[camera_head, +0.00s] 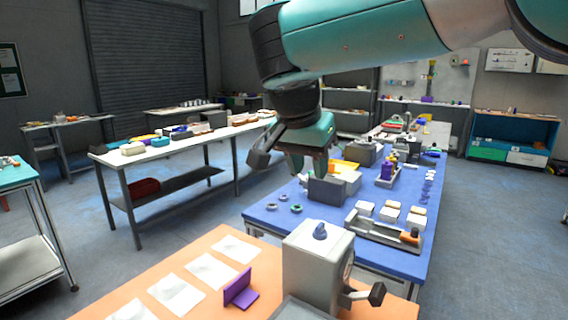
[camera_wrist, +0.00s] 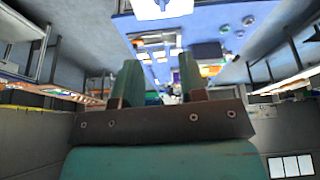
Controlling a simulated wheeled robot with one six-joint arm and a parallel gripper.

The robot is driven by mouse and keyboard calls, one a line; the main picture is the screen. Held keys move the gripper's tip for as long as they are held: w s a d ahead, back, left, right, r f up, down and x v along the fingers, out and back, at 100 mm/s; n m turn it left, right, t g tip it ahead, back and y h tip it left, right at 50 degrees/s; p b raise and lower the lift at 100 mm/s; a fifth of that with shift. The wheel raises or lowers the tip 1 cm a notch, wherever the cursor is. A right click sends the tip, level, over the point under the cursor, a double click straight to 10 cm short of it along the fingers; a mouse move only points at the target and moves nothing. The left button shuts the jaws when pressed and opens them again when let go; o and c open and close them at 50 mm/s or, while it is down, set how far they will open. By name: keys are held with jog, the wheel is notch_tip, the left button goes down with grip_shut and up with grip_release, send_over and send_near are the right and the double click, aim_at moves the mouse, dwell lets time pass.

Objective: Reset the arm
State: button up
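My gripper (camera_head: 310,163) hangs from my teal and black arm above the far left part of the blue table (camera_head: 262,219) in the head view. In the wrist view my gripper (camera_wrist: 160,75) shows two teal fingers standing apart, with nothing visible between them. In the head view a grey box (camera_head: 327,190) is just below or behind the fingertips; I cannot tell how far apart they are.
An orange table (camera_head: 222,296) with white sheets, a purple stand (camera_head: 240,289) and a grey machine (camera_head: 317,262) is in front. The blue table carries trays and small parts. A white workbench (camera_head: 165,150) stands left, with open floor between.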

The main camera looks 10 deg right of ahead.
jog(key=s+f+n+g+y, duration=0.1)
jog(key=s+f+n+y, duration=0.2)
jog(key=s+n, duration=0.4)
jog(key=s+f+n+g+y, duration=0.2)
jog(key=s+f+n+y, duration=0.2)
jog(key=s, duration=1.4)
notch_tip(320, 180, down, 2)
jog(key=n, duration=0.4)
jog(key=shift+s+d+n, duration=0.25)
jog(key=shift+s+n, duration=0.05)
